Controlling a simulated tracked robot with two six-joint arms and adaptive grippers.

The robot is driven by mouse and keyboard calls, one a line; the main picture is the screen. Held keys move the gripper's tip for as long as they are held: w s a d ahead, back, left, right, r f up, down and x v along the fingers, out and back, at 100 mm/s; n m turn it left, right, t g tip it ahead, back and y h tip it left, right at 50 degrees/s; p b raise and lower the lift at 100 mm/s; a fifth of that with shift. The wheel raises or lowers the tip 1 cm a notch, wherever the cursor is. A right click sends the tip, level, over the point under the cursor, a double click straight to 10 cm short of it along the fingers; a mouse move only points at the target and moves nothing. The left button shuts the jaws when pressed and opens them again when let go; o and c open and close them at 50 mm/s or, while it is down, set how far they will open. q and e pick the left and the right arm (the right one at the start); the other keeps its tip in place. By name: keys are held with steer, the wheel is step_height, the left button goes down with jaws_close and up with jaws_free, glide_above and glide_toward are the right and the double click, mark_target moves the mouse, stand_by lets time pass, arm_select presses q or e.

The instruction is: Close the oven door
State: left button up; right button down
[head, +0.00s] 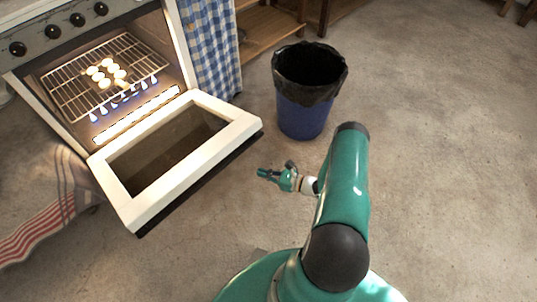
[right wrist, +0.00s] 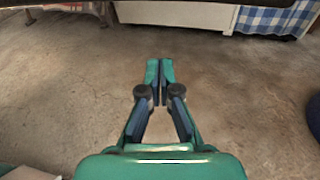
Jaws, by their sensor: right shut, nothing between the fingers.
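The oven door (head: 233,137) hangs wide open in the head view, folded down in front of the lit oven (head: 108,80). It has a white frame around a dark window. My right gripper (head: 262,173) is to the right of the door's outer right corner and looks apart from it. In the right wrist view my right gripper (right wrist: 159,66) is shut and empty, its fingertips together above the bare floor. My left gripper is not in view.
A blue bin (head: 303,118) with a black liner stands right of the oven. A blue checked curtain (head: 210,45) hangs beside the oven. A striped towel (head: 40,225) is at the left. The floor at the right is clear.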

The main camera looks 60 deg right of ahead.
steer(key=s+d+f+m+t+h+b, duration=0.25)
steer(key=s+d+h, duration=0.3)
steer(key=d, duration=0.45)
arm_select(q)
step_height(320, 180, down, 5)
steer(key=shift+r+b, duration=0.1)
steer(key=shift+b, duration=0.3)
arm_select(e)
steer(key=w+d+r, duration=0.1)
steer(key=w+r, duration=0.3)
steer(key=w, duration=0.7)
steer(key=shift+w+d+r+m+g, duration=0.2)
steer(key=shift+w+d+m+g, duration=0.1)
steer(key=shift+m+g, duration=0.15)
